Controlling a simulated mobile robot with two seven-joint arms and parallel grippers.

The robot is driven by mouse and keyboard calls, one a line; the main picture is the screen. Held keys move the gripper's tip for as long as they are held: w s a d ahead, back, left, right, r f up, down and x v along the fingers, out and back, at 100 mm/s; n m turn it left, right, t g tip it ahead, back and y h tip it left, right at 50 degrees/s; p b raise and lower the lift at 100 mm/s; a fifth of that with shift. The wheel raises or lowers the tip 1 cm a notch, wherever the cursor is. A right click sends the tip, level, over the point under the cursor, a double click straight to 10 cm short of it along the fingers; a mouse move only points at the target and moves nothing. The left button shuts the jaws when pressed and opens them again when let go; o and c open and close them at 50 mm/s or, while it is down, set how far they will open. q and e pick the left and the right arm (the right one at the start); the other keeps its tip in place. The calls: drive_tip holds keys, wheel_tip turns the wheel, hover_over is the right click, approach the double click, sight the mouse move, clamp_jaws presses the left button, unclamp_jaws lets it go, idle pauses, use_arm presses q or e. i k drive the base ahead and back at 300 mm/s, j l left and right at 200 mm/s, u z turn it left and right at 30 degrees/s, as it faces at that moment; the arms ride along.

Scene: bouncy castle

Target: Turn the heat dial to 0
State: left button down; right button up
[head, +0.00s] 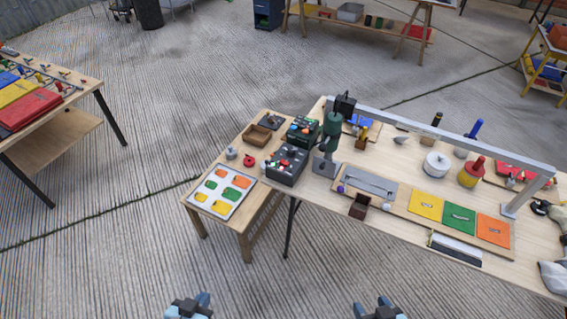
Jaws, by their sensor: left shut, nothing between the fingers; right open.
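A dark grey control box (283,178) with small red and white knobs on top stands at the left end of the long workbench. A dark green box (304,130) with coloured knobs stands just behind it. The dials are too small to read, and I cannot tell which one is the heat dial or where it points. My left gripper (190,303) is at the bottom edge, shut and empty, well short of the benches. My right gripper (376,306) is at the bottom edge, open and empty, also apart from everything.
The long workbench (400,242) holds a green press (332,128), coloured panels and a metal frame. A small side table (246,233) carries a tray (221,191) of coloured pieces. Another bench (40,152) stands at the left. The floor in front is clear.

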sight(291, 152)
drive_tip(key=i+j+z, duration=0.1)
drive_tip(key=i, duration=0.3)
drive_tip(key=i+j, duration=0.25)
drive_tip(key=i+j+z, duration=0.15)
drive_tip(key=i, duration=0.35)
